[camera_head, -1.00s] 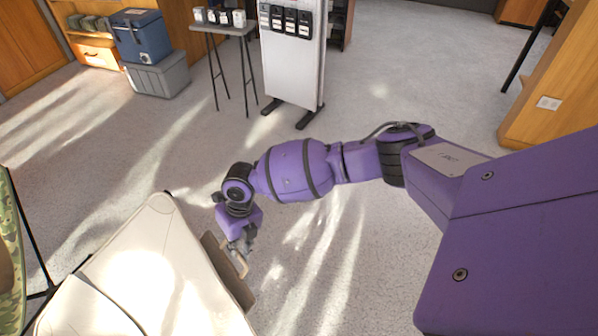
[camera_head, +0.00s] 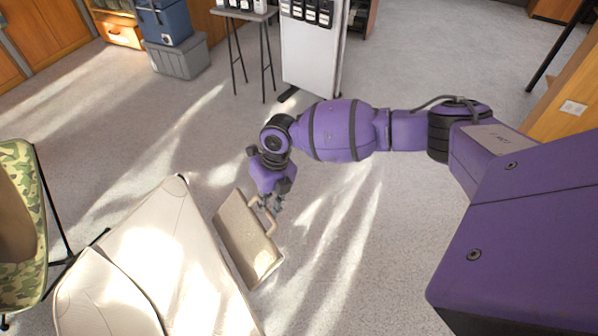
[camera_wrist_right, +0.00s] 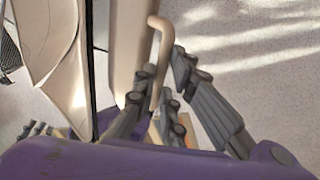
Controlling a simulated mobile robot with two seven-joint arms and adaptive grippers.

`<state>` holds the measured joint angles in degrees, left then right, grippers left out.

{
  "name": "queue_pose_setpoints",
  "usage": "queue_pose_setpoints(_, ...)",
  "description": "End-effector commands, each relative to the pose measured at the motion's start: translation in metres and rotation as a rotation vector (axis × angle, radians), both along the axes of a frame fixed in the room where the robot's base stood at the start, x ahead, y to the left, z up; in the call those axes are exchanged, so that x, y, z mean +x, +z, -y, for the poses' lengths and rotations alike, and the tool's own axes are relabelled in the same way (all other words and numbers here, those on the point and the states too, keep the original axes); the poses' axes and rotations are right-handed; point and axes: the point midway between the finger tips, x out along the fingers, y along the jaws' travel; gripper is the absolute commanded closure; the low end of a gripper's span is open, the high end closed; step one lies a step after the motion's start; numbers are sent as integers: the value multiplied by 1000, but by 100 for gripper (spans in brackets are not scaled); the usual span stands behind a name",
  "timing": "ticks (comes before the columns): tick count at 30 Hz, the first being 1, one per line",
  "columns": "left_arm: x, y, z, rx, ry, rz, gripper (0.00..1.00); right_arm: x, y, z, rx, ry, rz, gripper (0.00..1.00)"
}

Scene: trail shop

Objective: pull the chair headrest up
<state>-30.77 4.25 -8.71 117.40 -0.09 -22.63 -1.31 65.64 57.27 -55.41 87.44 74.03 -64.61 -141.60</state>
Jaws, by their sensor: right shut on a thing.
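The cream chair (camera_head: 150,245) fills the lower left of the head view. Its headrest (camera_head: 245,240), a flat tan panel, is beside the chair's right edge, tilted with its broad face showing. A looped tan handle (camera_head: 272,221) stands out from the headrest's right side. My right gripper (camera_head: 271,203) is shut on this handle near its upper end. In the right wrist view the handle (camera_wrist_right: 163,30) runs down between the fingers of the gripper (camera_wrist_right: 163,73), and the headrest (camera_wrist_right: 127,50) is just left of it. My left gripper is not in view.
A camouflage chair (camera_head: 22,215) stands at the far left. A blue cooler (camera_head: 165,22) on a grey box (camera_head: 178,58), a small table (camera_head: 240,14) and a white display stand (camera_head: 311,55) are at the back. The floor right of the headrest is clear.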

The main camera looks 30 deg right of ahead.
Motion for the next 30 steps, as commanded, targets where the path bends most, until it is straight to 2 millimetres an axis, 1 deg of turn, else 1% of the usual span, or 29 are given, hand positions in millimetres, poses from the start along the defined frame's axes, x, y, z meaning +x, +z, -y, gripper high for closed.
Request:
queue_pose_setpoints(2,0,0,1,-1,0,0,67,2,2,-2,2,1,4,100)
queue_pose_setpoints(3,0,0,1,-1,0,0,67,2,2,-2,3,1,4,85)
queue_pose_setpoints(6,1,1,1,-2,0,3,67,2,2,-3,3,2,5,73)
queue_pose_setpoints(15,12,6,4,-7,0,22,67,3,3,-2,2,2,5,73)
queue_pose_setpoints(19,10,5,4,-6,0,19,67,3,11,0,2,1,5,73)
queue_pose_setpoints(23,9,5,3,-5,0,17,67,3,33,6,1,2,8,73)
queue_pose_setpoints(30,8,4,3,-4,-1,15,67,3,84,17,2,1,7,73)
